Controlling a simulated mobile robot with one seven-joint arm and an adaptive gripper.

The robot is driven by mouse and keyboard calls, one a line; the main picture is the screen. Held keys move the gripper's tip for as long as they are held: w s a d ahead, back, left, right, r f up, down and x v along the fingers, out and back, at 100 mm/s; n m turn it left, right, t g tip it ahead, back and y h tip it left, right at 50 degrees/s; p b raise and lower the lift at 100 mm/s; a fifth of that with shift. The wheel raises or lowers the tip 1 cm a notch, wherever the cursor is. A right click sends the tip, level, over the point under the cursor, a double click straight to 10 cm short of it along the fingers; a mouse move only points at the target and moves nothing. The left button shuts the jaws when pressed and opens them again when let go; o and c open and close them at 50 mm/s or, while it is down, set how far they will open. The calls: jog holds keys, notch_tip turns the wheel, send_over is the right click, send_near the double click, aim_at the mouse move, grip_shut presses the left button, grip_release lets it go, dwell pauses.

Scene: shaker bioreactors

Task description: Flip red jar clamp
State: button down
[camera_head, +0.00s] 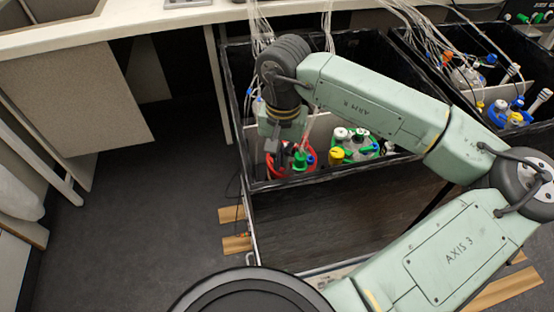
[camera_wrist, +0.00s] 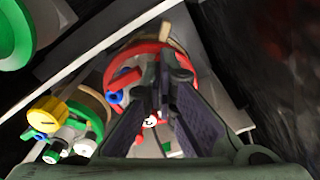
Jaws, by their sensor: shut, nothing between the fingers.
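The red jar clamp (camera_wrist: 118,58) shows in the wrist view as a red ring around a jar top, with a red tab and a blue fitting at its left. In the head view the red clamp (camera_head: 272,170) is at the left front of the left black bin, around a jar with a green cap (camera_head: 300,160). My gripper (camera_wrist: 174,68) is shut and empty, its fingertips overlapping the clamp's ring in the wrist view. In the head view my gripper (camera_head: 281,152) points down at that jar. Whether it touches the clamp I cannot tell. The fingers hide part of the ring and lid.
A second jar with a green clamp, white caps and a yellow cap (camera_head: 336,156) stands just right of the red one. The bin's black front wall (camera_head: 330,178) is close in front. Tubes hang behind. Another bin with jars (camera_head: 515,113) is at the right.

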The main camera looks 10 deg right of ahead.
jog(key=shift+r+p, duration=0.95)
jog(key=shift+r, duration=1.85)
